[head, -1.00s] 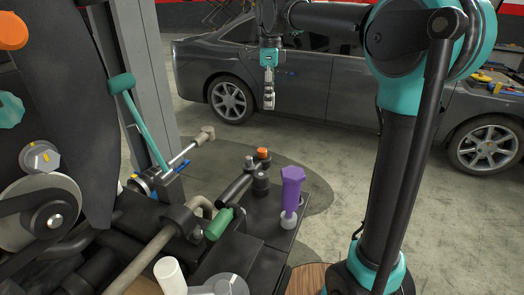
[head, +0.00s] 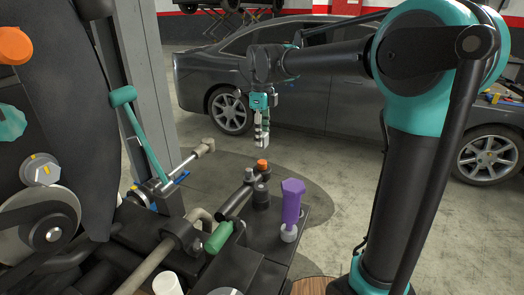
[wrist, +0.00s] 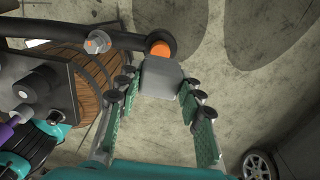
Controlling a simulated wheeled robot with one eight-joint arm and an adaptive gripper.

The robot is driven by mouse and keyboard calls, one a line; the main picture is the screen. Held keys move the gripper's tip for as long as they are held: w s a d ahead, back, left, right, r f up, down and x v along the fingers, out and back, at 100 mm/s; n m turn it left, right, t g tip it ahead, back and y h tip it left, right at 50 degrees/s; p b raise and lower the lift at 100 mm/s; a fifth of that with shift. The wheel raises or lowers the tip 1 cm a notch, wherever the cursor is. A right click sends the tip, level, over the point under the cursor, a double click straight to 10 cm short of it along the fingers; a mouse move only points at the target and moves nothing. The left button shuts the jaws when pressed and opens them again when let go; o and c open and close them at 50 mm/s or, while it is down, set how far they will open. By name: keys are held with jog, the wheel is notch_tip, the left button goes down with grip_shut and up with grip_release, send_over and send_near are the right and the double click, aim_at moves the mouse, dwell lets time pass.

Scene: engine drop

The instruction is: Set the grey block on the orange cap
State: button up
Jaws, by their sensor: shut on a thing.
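My gripper (head: 262,136) hangs pointing down in the head view, shut on the grey block (wrist: 162,78), which sits between its fingertips in the wrist view. In the head view the block (head: 263,143) is small and partly covered by the fingers. The orange cap (head: 262,164) tops a dark upright end of a pipe, just below my gripper in the picture. In the wrist view the cap (wrist: 160,49) shows just past the block's far edge, which partly hides it. The block looks apart from the cap, held above it.
A purple hex-headed piece (head: 292,203) stands on the dark bench right of the cap. A dark knob (head: 261,196) and a green cylinder (head: 219,237) are nearer. A grey car (head: 330,90) stands behind. A round wooden top (wrist: 100,72) shows in the wrist view.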

jog(key=shift+f, duration=2.9)
jog(key=shift+f, duration=0.15)
jog(key=o, duration=1.2)
